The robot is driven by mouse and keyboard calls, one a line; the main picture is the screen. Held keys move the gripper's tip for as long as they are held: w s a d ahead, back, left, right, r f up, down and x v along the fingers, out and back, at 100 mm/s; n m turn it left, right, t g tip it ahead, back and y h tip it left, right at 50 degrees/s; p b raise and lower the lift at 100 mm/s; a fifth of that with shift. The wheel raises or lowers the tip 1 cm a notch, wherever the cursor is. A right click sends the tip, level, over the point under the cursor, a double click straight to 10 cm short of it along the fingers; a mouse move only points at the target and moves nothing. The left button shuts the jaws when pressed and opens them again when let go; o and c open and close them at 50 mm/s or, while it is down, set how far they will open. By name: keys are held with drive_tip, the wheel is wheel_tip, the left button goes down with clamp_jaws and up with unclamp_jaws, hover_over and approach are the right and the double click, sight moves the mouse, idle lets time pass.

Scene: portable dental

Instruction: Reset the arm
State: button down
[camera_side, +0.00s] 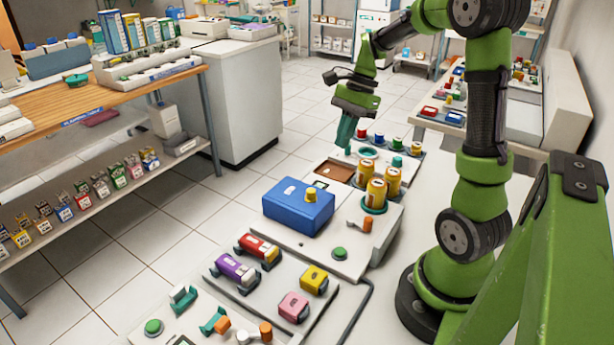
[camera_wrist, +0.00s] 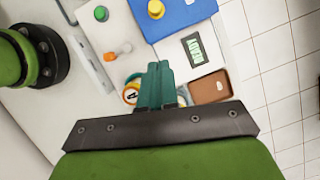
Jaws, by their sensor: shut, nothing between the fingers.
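My green arm reaches over the workbench from the right in the side view. My gripper (camera_side: 345,142) points down, with its teal fingers together and nothing between them. It hangs above the far part of the bench, near the brown tray (camera_side: 335,172), and looks clear of everything. In the wrist view my gripper (camera_wrist: 160,68) also shows shut and empty. The brown tray (camera_wrist: 210,88) lies just right of the fingers there. The fingers partly hide the yellow canisters behind them in that view.
A blue box (camera_side: 298,208) with a yellow knob sits on the white unit. Yellow canisters (camera_side: 376,192) stand right of it. Colored blocks, including a purple one (camera_side: 235,271), lie in front. Colored capped pieces (camera_side: 397,143) stand behind. A shelf bench (camera_side: 110,90) stands at left across open floor.

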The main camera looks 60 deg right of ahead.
drive_tip(key=s+a+r+n+t+h, duration=0.1)
drive_tip(key=s+a+r+n+t, duration=0.2)
drive_tip(key=a+n, duration=0.5)
drive_tip(key=s+a+r+n+t+h, duration=0.1)
drive_tip(key=s+a+r+n+t, duration=0.2)
drive_tip(key=a+n, duration=0.6)
drive_tip(key=shift+s+a+r, duration=0.3)
drive_tip(key=shift+s+a, duration=0.25)
drive_tip(key=shift+a, duration=0.6)
